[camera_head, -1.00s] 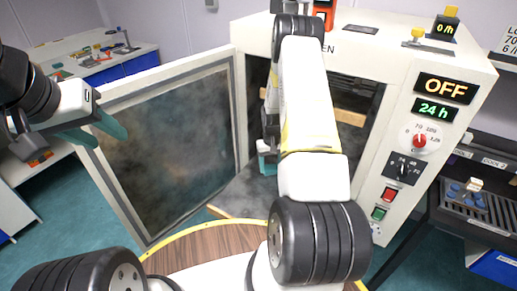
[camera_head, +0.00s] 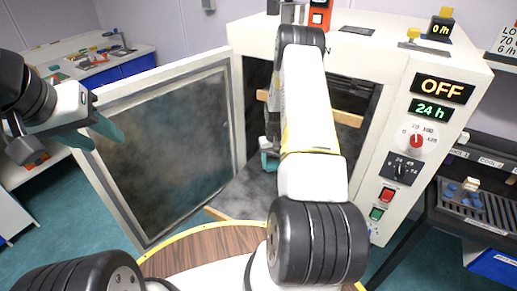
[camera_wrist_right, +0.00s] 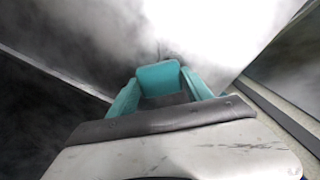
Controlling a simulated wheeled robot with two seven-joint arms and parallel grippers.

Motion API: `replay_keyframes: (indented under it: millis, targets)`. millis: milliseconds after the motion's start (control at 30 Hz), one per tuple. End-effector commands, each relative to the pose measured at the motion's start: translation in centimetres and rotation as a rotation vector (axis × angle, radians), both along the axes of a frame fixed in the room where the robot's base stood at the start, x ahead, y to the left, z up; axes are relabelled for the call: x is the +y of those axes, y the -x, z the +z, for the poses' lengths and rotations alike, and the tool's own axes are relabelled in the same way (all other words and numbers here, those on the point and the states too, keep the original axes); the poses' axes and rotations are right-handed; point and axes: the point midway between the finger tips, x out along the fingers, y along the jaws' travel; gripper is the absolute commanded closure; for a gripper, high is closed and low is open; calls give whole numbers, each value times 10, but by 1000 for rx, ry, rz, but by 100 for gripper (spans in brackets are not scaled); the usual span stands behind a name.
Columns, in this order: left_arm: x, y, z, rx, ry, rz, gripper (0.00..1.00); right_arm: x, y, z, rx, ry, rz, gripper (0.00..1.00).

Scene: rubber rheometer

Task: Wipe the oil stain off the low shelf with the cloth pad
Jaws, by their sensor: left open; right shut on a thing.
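My right gripper (camera_head: 268,160) reaches through the open oven door, low inside the chamber, partly hidden by my forearm. In the right wrist view the teal fingers (camera_wrist_right: 165,95) are shut on a teal piece with a dark part, seemingly the cloth pad (camera_wrist_right: 160,78). The pad's underside is hidden. A pale grey smeared surface, seemingly the low shelf (camera_wrist_right: 190,30), lies just beyond the fingers; I cannot tell whether the pad touches it. No distinct oil stain can be picked out. My left gripper (camera_head: 98,133) is open and empty before the door.
The oven door (camera_head: 165,145) stands open to the left, its inner panel smudged. A tan bar (camera_head: 347,118) crosses the chamber above my right gripper. The control panel with its red knob (camera_head: 416,141) is on the right. A round wooden top (camera_head: 215,240) is in front.

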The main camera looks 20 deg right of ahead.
Motion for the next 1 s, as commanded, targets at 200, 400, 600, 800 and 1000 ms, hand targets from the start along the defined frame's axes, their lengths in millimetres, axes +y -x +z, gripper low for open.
replay_keyframes:
  millis: [200, 400, 600, 800, 1000]
  targets:
    - [0, 0, 0, 0, 0, 0, 57, 3, 3, -3, 1, 0, 0, 74]
    - [0, 0, 0, 0, 0, 0, 57, 18, 17, -6, 5, -1, 1, 74]
    - [0, 0, 0, 0, 0, 0, 57, 30, 28, -8, 9, -3, 0, 74]
    - [0, 0, 0, 0, 0, 0, 57, 34, 30, -9, 12, -4, 1, 80]
    - [0, 0, 0, 0, 0, 0, 57, 39, 23, -8, 11, -5, 2, 80]
